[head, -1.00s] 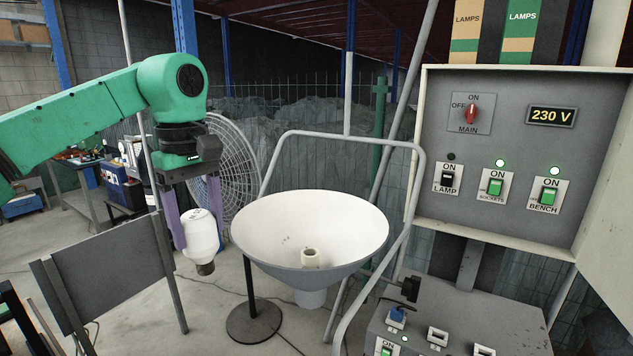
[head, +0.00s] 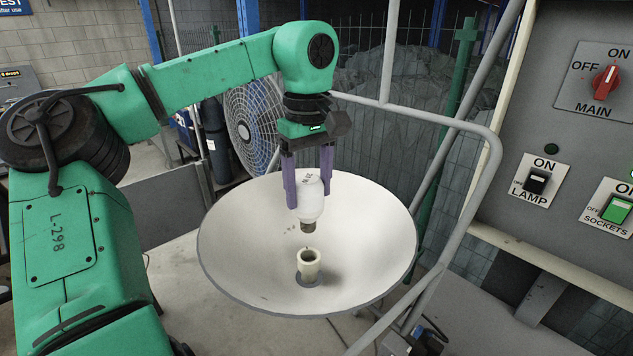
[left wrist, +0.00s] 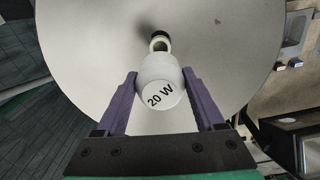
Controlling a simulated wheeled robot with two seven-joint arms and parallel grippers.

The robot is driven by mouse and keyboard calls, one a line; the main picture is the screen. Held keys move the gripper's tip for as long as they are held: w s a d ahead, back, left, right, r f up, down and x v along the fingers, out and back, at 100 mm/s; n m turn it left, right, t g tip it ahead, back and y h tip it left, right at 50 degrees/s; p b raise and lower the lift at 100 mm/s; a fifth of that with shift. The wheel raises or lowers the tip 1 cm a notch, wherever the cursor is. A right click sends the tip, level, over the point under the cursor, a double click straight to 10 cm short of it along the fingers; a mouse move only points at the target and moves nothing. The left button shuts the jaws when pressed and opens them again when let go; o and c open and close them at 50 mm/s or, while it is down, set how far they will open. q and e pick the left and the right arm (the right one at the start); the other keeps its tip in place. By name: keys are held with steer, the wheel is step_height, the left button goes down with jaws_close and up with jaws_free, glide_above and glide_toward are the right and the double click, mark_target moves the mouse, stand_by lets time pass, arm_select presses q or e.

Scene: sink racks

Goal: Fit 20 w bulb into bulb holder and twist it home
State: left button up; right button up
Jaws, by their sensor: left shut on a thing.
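The 20 w bulb (head: 311,200) is white with a dark metal base pointing down. My left gripper (head: 309,203) is shut on its body, one purple finger on each side. The bulb holder (head: 309,263) is a pale cylindrical socket at the bottom of a wide white dish (head: 235,252). In the head view the bulb's base is a little above the holder's open top, with a small gap. In the left wrist view the bulb (left wrist: 160,82) shows its "20 W" marking, and the holder (left wrist: 159,40) shows just beyond the bulb's base. My right gripper is not in view.
A grey tube frame (head: 455,128) curves behind and right of the dish. A grey switch panel (head: 560,110) with a red main switch (head: 606,82) stands at the right. A fan (head: 255,125) stands behind my left arm.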

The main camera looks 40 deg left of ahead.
mark_target(309, 214)
arm_select(q)
steer(key=shift+s+r, duration=0.1)
steer(key=shift+s, duration=0.2)
steer(key=f+b, duration=0.2)
steer(key=f, duration=0.1)
steer(key=f+b, duration=0.1)
steer(key=shift+w+f, duration=0.35)
steer(key=shift+s+f+b, duration=0.1)
steer(key=shift+f+b, duration=0.2)
steer(key=shift+f, duration=0.3)
steer(key=shift+p, duration=0.35)
stand_by(0.3)
